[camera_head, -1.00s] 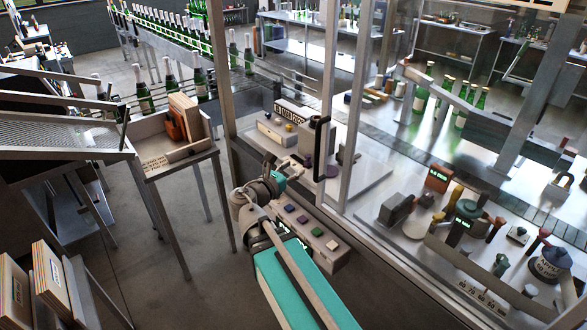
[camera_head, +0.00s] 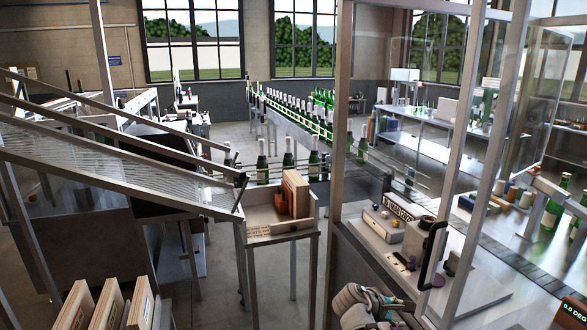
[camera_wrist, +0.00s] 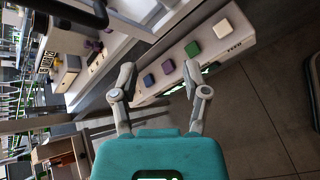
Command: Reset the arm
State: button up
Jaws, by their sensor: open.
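My gripper (camera_wrist: 158,82) is open and empty in the wrist view, its two grey fingers spread in front of the teal body. Beyond the fingers is a sloped panel (camera_wrist: 240,53) with a row of coloured buttons: purple, blue, green and white. The gap between the fingers holds nothing. In the head view only grey joints of my arm show at the bottom edge; I cannot make out the fingers there.
The clear-walled machine frame (camera_head: 342,110) stands right of centre, with a black-handled device (camera_head: 428,245) inside. A wooden tray stand (camera_head: 283,228) is at centre. Green bottles (camera_head: 288,160) line the conveyor behind. Open floor shows in the wrist view.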

jog(key=s+a+f+m+g+y+b, duration=0.1)
jog(key=s+a+f+m+g+y, duration=0.2)
jog(key=s+a+f+m+y, duration=0.3)
jog(key=shift+s+a+f+m+g+y, duration=0.15)
jog(key=shift+a+f+m+g+y, duration=0.25)
jog(key=shift+a+f+m+y, duration=2.55)
jog(key=shift+d+r+m+h, duration=0.3)
jog(key=shift+r+m, duration=0.1)
jog(key=shift+r, duration=0.1)
jog(key=shift+d+r+m+h, duration=0.15)
jog(key=shift+r+m+h, duration=0.15)
jog(key=shift+r, duration=0.2)
jog(key=shift+s, duration=0.15)
